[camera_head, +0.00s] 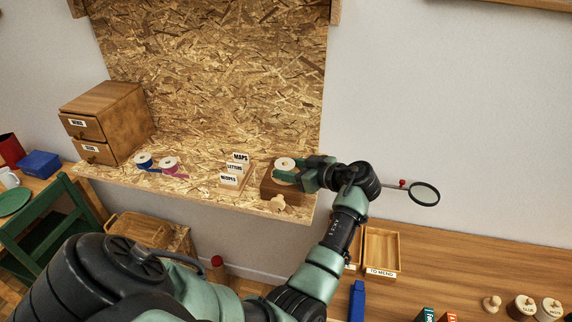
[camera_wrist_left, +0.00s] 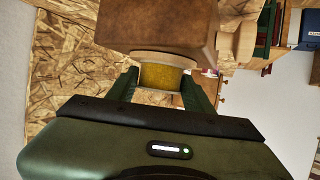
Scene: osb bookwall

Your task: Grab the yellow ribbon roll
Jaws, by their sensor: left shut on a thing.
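The yellow ribbon roll (camera_wrist_left: 160,77) is between my left gripper's fingers in the left wrist view, with a pale wooden flange at its end. In the head view its pale round top (camera_head: 285,163) shows, and the yellow band is hard to see. My left gripper (camera_head: 288,175) reaches in from the right and is shut on the roll; it also shows in the wrist view (camera_wrist_left: 163,90). The roll is at the brown wooden block (camera_head: 270,188), seen just beyond it in the wrist view (camera_wrist_left: 155,25). I cannot tell if they touch. My right gripper is not in view.
A labelled card holder (camera_head: 233,177) and a wooden knob (camera_head: 278,203) are near the block. A magnifier (camera_head: 424,194) stands right of my arm. The OSB wall rises behind.

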